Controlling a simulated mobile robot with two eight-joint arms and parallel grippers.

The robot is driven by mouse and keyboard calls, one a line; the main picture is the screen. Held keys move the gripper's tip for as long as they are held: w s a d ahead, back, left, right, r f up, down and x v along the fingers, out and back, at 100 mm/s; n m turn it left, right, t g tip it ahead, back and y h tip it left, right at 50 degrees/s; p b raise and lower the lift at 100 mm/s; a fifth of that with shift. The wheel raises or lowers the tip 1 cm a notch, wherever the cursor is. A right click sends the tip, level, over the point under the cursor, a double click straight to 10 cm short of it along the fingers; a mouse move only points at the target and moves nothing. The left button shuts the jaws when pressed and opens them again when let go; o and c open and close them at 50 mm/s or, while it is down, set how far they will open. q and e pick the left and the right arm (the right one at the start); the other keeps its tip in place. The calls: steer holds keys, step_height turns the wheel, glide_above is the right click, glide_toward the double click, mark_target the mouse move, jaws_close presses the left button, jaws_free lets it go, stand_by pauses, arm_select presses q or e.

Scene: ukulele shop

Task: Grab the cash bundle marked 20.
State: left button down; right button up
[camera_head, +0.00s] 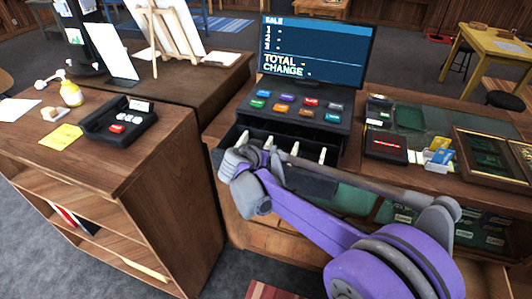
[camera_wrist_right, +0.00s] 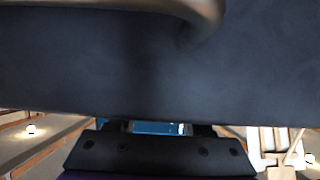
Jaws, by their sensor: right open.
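The cash register (camera_head: 296,112) stands on the wooden counter, with its drawer (camera_head: 288,148) pulled open below the coloured keys. Dark compartments and pale upright clips show in the drawer. I cannot make out a cash bundle marked 20; my arm and the drawer front hide part of the inside. My right gripper (camera_head: 240,160) is at the drawer's front left, open, with no held thing visible; I cannot tell if it touches the drawer. In the right wrist view, a dark panel (camera_wrist_right: 150,70) with a curved bar fills most of the picture. My left gripper is out of view.
A sale screen (camera_head: 315,48) stands behind the register. A card terminal (camera_head: 386,146) and a card holder (camera_head: 439,155) are on the counter to the right. Another black terminal (camera_head: 119,122) and a yellow note (camera_head: 61,137) lie on the left counter. Gray floor shows between the counters.

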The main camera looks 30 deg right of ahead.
jaws_close()
stand_by(0.3)
